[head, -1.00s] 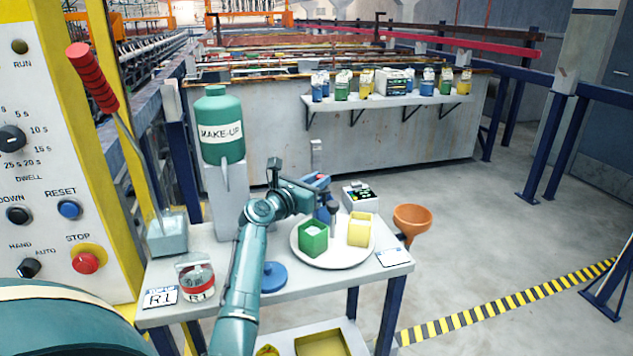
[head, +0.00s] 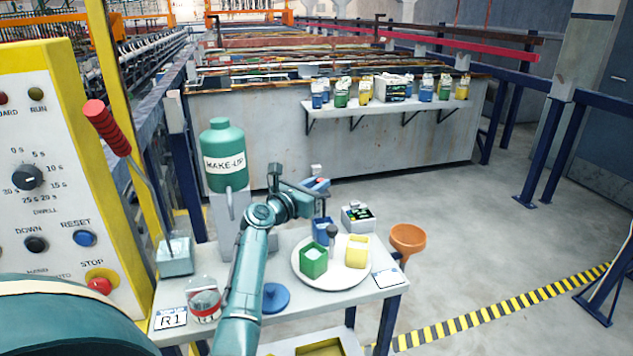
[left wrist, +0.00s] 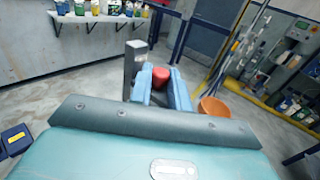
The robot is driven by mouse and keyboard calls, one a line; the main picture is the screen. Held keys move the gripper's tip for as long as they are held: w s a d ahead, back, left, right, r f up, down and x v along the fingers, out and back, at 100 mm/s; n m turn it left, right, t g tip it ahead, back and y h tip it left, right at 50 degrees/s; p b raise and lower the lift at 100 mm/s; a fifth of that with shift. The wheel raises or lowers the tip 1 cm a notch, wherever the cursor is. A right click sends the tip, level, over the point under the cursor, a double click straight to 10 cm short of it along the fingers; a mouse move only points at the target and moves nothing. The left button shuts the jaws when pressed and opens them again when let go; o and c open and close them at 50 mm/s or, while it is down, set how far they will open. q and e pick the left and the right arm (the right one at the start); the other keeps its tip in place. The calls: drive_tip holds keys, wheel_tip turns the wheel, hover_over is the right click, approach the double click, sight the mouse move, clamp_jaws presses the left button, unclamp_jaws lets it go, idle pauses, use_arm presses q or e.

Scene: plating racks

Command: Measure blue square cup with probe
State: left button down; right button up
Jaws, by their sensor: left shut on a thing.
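The blue square cup (head: 322,231) stands at the back of a round white plate (head: 345,284). A green square cup (head: 313,262) stands in front of it and a yellow one (head: 357,252) to its right. A dark upright piece (head: 332,236) shows beside the blue cup; I cannot tell whether it joins what I hold. My left gripper (head: 318,184) is above and behind the blue cup. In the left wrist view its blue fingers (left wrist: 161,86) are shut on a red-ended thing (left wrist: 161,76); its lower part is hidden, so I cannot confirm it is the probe.
A small meter box (head: 357,218) sits behind the plate, and a grey post (head: 316,170) rises near my gripper. An orange funnel (head: 407,240) hangs at the table's right edge. A green make-up bottle (head: 224,155), a blue lid (head: 275,297) and a jar (head: 204,298) are left.

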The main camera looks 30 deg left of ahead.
use_arm(q)
drive_tip(key=shift+r, duration=0.2)
drive_tip(key=c, duration=1.6)
unclamp_jaws()
drive_tip(key=shift+s, duration=0.15)
drive_tip(key=s, duration=0.7)
drive_tip(key=shift+s+a, duration=0.1)
drive_tip(key=shift+a, duration=0.2)
drive_tip(key=shift+s, duration=0.1)
